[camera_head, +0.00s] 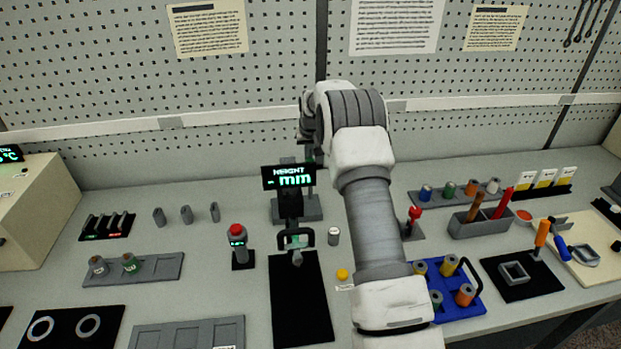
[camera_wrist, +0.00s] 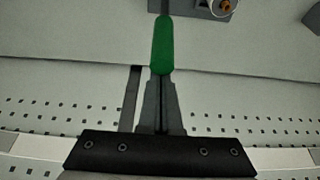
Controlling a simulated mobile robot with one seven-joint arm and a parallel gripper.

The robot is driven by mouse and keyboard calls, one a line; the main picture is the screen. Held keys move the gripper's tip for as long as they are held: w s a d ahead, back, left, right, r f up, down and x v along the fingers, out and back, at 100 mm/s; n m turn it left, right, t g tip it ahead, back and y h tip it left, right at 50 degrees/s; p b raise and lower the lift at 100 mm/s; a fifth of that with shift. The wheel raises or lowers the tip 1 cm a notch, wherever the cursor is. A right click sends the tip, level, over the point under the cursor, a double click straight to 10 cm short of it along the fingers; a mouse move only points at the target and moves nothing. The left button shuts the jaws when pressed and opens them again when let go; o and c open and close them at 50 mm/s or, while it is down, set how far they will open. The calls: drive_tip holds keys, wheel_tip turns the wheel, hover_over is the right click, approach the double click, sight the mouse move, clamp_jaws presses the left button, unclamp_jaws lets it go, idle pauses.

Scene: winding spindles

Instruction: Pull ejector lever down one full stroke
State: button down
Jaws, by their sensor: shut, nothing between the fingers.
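A green-gripped lever (camera_wrist: 162,45), likely the ejector lever, shows in the wrist view at the top middle. Its dark rod runs up toward a grey block at the upper edge. My gripper (camera_wrist: 161,82) has its two grey fingers together, with nothing between them. The fingertips overlap the near end of the green grip in the picture; whether they touch it I cannot tell. In the head view my arm reaches over the bench, its wrist above and behind the height display (camera_head: 289,177). My fingers and the green grip are not clear there.
A grey block (camera_wrist: 200,8) with an orange part lies at the wrist view's top. In the head view, a red-capped device (camera_head: 237,235), a black mat (camera_head: 300,310), a red-handled fixture (camera_head: 414,214) and a blue tray (camera_head: 462,308) surround my arm. Pegboard stands behind the bench.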

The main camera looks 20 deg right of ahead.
drive_tip(key=shift+f, duration=0.2)
drive_tip(key=shift+f+b, duration=0.85)
drive_tip(key=shift+f, duration=0.1)
drive_tip(key=shift+s, duration=0.15)
drive_tip(key=shift+s+a+r+b, duration=0.2)
drive_tip(key=shift+s+b, duration=0.25)
drive_tip(key=shift+s, duration=0.3)
drive_tip(key=shift+s, duration=0.1)
drive_tip(key=shift+s+a+r+b, duration=0.15)
drive_tip(key=shift+s+b, duration=0.35)
drive_tip(key=shift+s, duration=0.3)
